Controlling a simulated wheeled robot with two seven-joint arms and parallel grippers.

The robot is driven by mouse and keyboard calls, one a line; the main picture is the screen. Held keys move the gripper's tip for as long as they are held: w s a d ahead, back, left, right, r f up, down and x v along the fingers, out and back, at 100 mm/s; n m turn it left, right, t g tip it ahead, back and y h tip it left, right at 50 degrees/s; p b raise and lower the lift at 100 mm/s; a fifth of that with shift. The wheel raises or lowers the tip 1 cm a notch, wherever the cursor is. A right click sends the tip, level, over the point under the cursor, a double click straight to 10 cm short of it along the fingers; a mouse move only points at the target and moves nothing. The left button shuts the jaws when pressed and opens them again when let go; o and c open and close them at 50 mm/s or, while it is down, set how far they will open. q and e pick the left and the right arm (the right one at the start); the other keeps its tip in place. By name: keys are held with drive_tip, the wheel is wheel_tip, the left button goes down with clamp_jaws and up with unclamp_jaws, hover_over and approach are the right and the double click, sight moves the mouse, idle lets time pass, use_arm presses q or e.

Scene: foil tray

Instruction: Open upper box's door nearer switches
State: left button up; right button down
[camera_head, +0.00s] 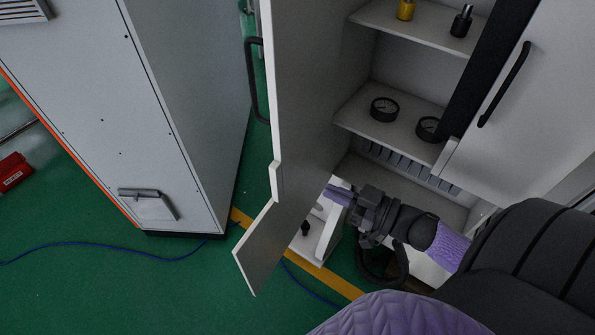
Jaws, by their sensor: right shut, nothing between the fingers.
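The upper box is a light grey cabinet with shelves (405,110). Its left door (305,90) stands wide open, swung out to the left, with a black handle (252,80) on its outer side. Its right door (540,90) looks shut and carries a long black handle (505,85). My right gripper (330,190) is shut and empty, beside the inner face of the left door near its lower part; I cannot tell whether it touches. A row of small grey-blue pieces (410,168), possibly switches, shows under the lower shelf. My left gripper is not in view.
Round gauges (384,109) and small bottles (462,20) stand on the shelves. A lower door panel (258,250) sticks out below. A tall grey cabinet (180,100) stands at left. A blue cable (110,246) crosses the green floor, which is open at lower left.

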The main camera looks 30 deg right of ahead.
sight(286, 172)
drive_tip(key=x, duration=0.8)
drive_tip(key=shift+w+f+p, duration=0.1)
drive_tip(key=shift+p, duration=0.2)
